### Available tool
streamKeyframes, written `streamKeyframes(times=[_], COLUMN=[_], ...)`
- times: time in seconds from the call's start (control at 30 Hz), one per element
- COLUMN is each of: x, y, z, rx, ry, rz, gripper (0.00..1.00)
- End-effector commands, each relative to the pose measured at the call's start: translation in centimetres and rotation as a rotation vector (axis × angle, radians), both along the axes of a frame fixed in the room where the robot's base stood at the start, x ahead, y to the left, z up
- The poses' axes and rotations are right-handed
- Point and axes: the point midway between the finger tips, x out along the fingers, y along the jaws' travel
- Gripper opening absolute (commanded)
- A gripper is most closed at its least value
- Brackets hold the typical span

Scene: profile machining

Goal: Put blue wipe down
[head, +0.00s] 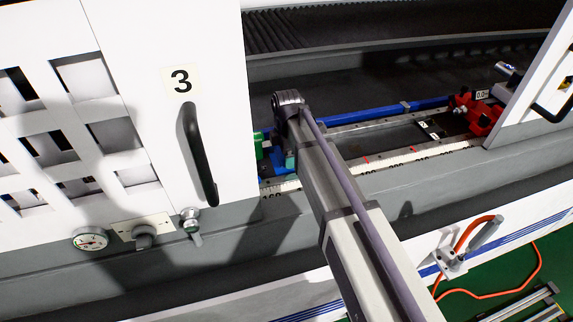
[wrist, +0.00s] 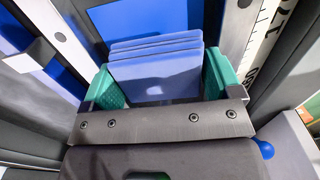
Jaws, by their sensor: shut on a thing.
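The blue wipe (wrist: 155,76) shows in the wrist view as a folded, layered light-blue pad. It is between the two green finger pads of my gripper (wrist: 164,82), which is shut on it. The wipe's far layers overlap a darker blue surface behind. In the head view my arm hides most of the gripper, and the wipe cannot be made out clearly there. A little teal of my gripper (head: 290,161) shows beside the arm, low over the machine bed near the scale.
A scale rail (head: 420,154) runs along the bed, with a red clamp block (head: 479,112) at its right. A white door (head: 165,60) marked 3, with a black handle (head: 198,150), stands close left of my arm. A green block (head: 264,145) is near the gripper. An orange hose (head: 538,265) hangs lower right.

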Motion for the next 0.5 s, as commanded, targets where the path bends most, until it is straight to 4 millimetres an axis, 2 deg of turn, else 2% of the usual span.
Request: streamKeyframes(times=[0.03, 0.1, 0.3, 0.47, 0.5], x=[0.00, 0.01, 0.00, 0.01, 0.01], y=[0.00, 0.00, 0.00, 0.00, 0.00], z=[-2.13, -3.07, -2.50, -3.01, -2.86], rx=[0.000, 0.000, 0.000, 0.000, 0.000], ry=[0.000, 0.000, 0.000, 0.000, 0.000], rz=[0.000, 0.000, 0.000, 0.000, 0.000], gripper=[0.66, 0.66, 0.66, 0.66, 0.87])
